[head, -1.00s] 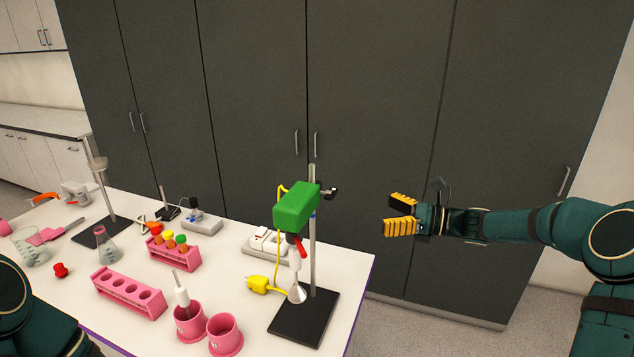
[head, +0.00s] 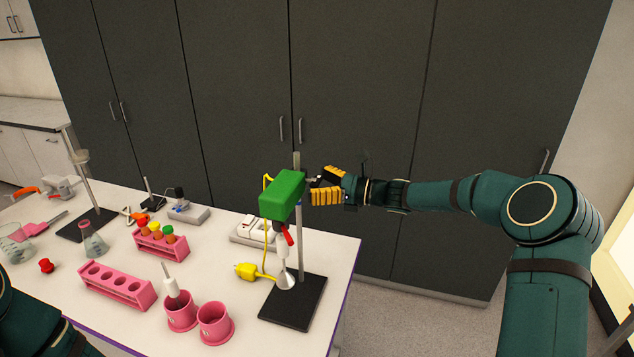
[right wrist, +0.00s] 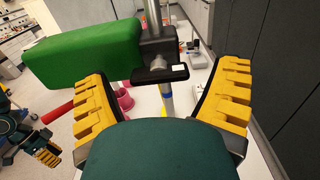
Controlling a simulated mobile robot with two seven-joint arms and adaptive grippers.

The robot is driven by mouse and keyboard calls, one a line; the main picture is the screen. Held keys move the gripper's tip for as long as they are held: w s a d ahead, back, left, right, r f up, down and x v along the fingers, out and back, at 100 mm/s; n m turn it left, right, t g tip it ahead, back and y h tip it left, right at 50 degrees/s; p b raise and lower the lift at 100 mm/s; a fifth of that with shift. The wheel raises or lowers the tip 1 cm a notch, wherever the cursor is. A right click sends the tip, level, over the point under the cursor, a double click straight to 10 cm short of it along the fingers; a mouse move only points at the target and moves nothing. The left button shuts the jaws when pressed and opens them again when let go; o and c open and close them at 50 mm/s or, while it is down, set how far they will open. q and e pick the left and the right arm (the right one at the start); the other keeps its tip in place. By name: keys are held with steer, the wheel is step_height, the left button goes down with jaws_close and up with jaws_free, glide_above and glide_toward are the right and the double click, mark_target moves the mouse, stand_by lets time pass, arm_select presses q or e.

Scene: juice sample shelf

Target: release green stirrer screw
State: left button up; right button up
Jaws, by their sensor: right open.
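The green stirrer (head: 283,194) is mounted on a metal stand rod (head: 299,240) that rises from a black base (head: 293,301) at the table's right end. In the right wrist view the green stirrer body (right wrist: 85,52) is at the left, joined to a black clamp with a screw (right wrist: 158,64). My right gripper (head: 318,188) is beside the clamp, its yellow fingers apart; in the right wrist view the fingers (right wrist: 165,100) lie either side of the screw, not closed on it. Only part of my left arm shows in the head view, at the lower left.
Pink cups (head: 215,325) and pink racks (head: 117,287) stand to the left. Dark cabinets (head: 365,80) stand behind the table.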

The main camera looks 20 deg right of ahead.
steer(key=shift+w+a, duration=0.15)
steer(key=shift+a, duration=0.05)
steer(key=c, duration=1.2)
